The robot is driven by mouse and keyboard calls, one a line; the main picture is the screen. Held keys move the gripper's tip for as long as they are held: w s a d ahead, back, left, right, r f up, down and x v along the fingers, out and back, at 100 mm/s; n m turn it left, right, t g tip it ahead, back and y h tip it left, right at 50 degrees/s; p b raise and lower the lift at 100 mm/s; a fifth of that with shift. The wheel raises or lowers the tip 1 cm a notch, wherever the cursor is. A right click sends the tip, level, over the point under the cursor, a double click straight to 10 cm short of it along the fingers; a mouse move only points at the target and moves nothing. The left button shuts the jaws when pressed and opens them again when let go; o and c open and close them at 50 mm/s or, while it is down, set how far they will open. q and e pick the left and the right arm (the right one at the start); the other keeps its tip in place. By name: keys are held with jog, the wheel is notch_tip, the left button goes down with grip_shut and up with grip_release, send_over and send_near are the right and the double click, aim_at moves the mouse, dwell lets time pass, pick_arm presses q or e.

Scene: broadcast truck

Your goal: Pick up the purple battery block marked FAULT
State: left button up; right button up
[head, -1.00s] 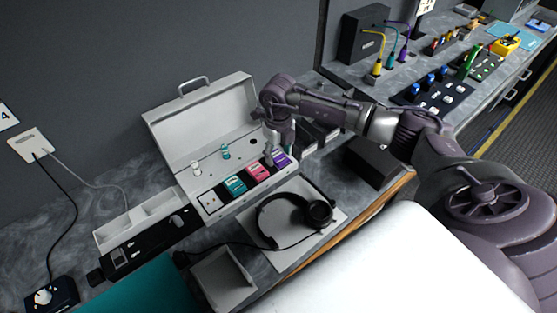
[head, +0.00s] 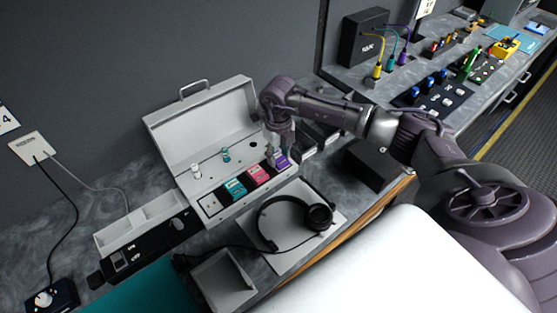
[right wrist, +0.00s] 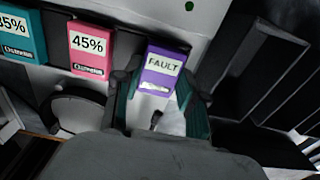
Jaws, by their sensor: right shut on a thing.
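The purple battery block (right wrist: 163,72) has a white label reading FAULT in the right wrist view. It also shows in the head view (head: 283,161), partly hidden by my right gripper, at the right end of a row of blocks along the front of an open white case (head: 212,112). My right gripper (head: 276,155) points down over the block and is shut on it. In the right wrist view, its dark green fingers (right wrist: 160,100) lie on either side of the block. My left gripper is not in view.
A pink block (right wrist: 88,48) marked 45% and a teal block (right wrist: 20,38) stand left of the purple one. Headphones (head: 290,215) lie on a pale pad in front of the case. Dark slotted units (head: 318,132) stand close to its right.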

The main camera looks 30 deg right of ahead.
aim_at(279, 159)
jog(key=shift+r+p, duration=2)
jog(key=shift+r, duration=1.35)
jog(key=shift+s+f, duration=0.1)
